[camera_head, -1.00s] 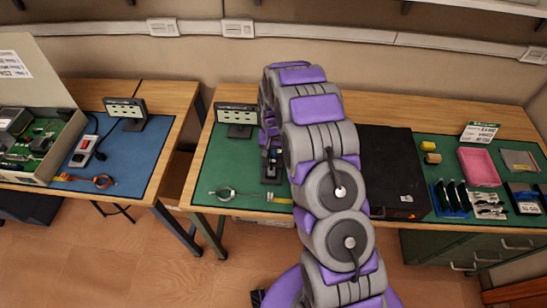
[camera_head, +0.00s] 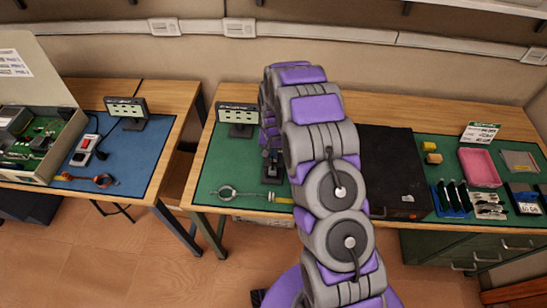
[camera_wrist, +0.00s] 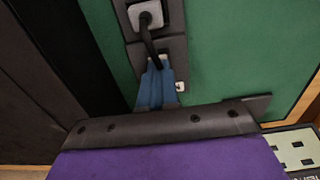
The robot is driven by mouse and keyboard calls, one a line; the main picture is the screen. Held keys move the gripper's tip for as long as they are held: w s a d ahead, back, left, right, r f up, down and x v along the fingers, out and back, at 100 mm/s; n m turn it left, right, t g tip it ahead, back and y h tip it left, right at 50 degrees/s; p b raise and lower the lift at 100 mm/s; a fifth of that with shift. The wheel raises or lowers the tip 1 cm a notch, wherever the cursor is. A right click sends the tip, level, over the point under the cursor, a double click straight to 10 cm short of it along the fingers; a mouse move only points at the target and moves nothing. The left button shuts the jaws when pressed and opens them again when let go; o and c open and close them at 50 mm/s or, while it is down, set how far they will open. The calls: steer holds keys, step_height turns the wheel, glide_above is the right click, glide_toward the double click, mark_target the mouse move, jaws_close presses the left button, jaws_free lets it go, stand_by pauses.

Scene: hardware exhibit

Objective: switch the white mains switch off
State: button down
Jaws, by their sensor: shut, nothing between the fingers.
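A dark mains strip lies on the green mat; in the wrist view the strip (camera_wrist: 160,45) carries a pale plug (camera_wrist: 146,15) with a black cable. A small white part (camera_wrist: 162,59), which looks like the switch, shows at the strip's near end, partly hidden by my fingers. My gripper (camera_wrist: 156,66) is shut and empty, its blue fingertips at or just above this part; I cannot tell whether they touch. In the head view the strip (camera_head: 271,178) is partly hidden by my arm. The switch's position cannot be made out.
A black case (camera_head: 392,165) is right of my arm. A second strip with a red switch (camera_head: 85,146) lies on the blue mat at left.

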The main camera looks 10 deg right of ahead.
steer(key=shift+d+f, duration=0.1)
steer(key=shift+f, duration=0.75)
stand_by(0.4)
steer(key=shift+r+p, duration=0.8)
steer(key=shift+r, duration=2.75)
